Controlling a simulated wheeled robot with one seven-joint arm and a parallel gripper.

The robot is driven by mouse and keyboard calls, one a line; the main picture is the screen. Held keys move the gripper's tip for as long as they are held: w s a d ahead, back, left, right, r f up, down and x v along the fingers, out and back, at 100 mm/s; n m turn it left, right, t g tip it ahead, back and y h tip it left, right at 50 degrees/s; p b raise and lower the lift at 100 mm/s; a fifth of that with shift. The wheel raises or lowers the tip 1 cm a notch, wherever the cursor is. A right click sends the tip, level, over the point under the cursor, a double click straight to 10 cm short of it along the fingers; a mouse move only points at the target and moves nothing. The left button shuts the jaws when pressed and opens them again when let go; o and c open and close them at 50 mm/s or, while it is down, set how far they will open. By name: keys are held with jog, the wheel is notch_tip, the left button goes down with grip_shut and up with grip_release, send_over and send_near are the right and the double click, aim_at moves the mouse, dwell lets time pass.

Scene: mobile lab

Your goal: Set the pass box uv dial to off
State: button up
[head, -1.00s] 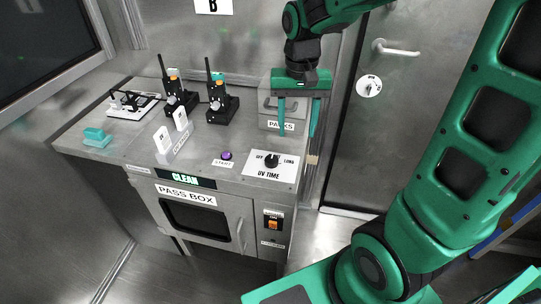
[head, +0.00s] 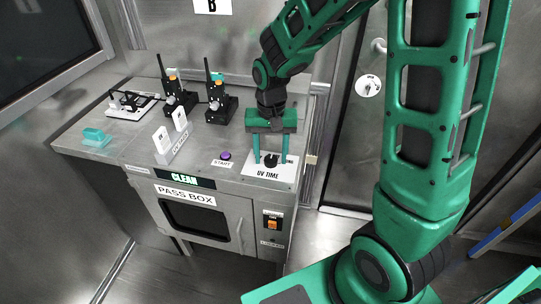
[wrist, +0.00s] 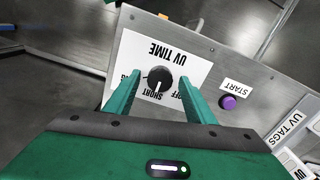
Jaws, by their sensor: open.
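The UV dial (head: 271,158) is a round black knob on a white UV TIME plate (head: 268,174) on top of the pass box (head: 198,212). In the wrist view the dial (wrist: 160,78) has a light pointer mark that appears to face SHORT, with OFF to the right of that word and LONG at the left, partly hidden by a finger. My gripper (head: 270,161) is open, pointing down, with one teal finger on each side of the dial. I cannot tell whether the fingers touch the dial or the plate.
A purple START button (head: 225,155) is left of the plate. A UV TAGS holder (head: 172,148) with white tags and two black radios (head: 220,105) stand farther left and back. The PARKS box is mostly hidden behind my arm. A teal object (head: 96,137) lies at the far left.

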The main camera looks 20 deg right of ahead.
jog(key=shift+f, duration=0.45)
jog(key=c, duration=1)
jog(key=shift+d, duration=0.2)
jog(key=shift+c, duration=0.3)
jog(key=shift+a, duration=0.1)
